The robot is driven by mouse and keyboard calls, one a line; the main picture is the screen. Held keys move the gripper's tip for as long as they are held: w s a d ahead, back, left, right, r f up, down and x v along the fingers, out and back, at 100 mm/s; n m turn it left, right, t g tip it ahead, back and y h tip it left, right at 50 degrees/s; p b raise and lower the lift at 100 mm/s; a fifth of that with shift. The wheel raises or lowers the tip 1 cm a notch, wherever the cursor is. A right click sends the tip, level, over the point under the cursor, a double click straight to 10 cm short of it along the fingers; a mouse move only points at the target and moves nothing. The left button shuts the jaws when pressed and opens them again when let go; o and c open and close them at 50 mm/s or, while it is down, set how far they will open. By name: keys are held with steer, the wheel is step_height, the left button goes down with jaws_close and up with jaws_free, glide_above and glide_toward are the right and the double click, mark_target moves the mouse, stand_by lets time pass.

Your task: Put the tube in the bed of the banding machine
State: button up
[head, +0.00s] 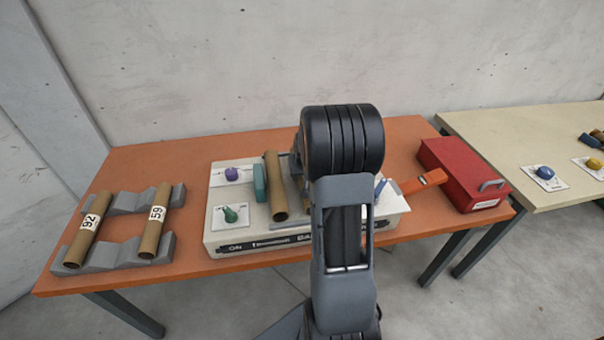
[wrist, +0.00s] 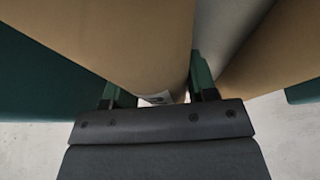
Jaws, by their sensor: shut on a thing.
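A plain brown cardboard tube (head: 276,187) lies lengthwise over the white banding machine (head: 216,217), beside a teal block (head: 260,183). My arm covers the middle of the machine and hides my gripper in the head view. In the wrist view my gripper (wrist: 160,88) is shut on a large brown tube (wrist: 120,32), with a dark green finger on each side. A grey part (wrist: 228,28) and a second brown surface (wrist: 262,58) are just right of it. The machine's bed is mostly hidden, so I cannot tell if the held tube touches it.
A red box (head: 462,172) is at the right. A pale table (head: 500,125) with knobs stands beyond.

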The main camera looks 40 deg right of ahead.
steer(key=o, duration=0.9)
steer(key=shift+f, duration=0.1)
steer(key=shift+o, duration=0.2)
steer(key=shift+r, duration=0.3)
steer(key=v, duration=1)
steer(key=shift+s+r, duration=0.2)
steer(key=shift+r, duration=0.1)
steer(key=shift+s+a+r, duration=0.1)
steer(key=shift+a+r, duration=0.15)
steer(key=shift+r, duration=0.05)
steer(key=s+a+n+y, duration=0.1)
steer(key=s+a+n, duration=0.1)
steer(key=s+a, duration=0.5)
steer(key=s+a+n+y, duration=0.1)
steer(key=s+a+n, duration=0.2)
steer(key=s+a, duration=0.4)
steer(key=a, duration=0.8)
steer(key=shift+r+g, duration=0.25)
steer(key=shift+g, duration=0.05)
